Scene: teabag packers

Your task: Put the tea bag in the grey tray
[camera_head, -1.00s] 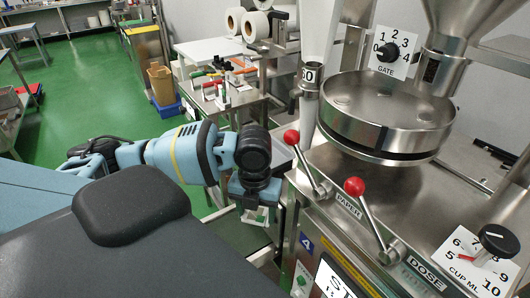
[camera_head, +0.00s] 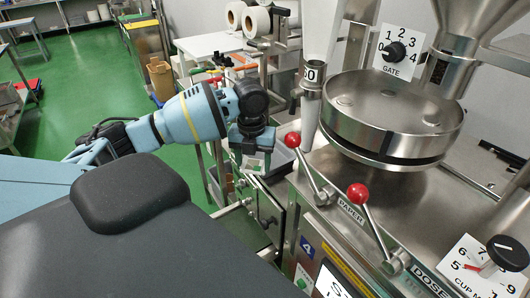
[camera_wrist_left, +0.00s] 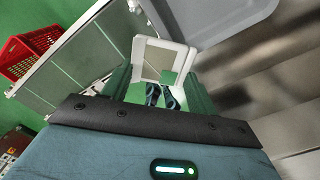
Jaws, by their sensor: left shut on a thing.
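My left gripper (camera_head: 251,150) is shut on the tea bag (camera_head: 253,164), which hangs below it in the head view. In the left wrist view the tea bag (camera_wrist_left: 151,64) has a pale square border and a green tag, and sits between the fingers of my left gripper (camera_wrist_left: 160,92). In the head view the tray (camera_head: 281,157) is partly hidden behind the gripper. My right gripper is not in view.
The steel packing machine (camera_head: 390,125) with red-knobbed levers stands right of the gripper. A tool bench (camera_head: 215,85) stands behind. A red basket (camera_wrist_left: 30,48) shows at the left of the wrist view. Green floor is open at the left.

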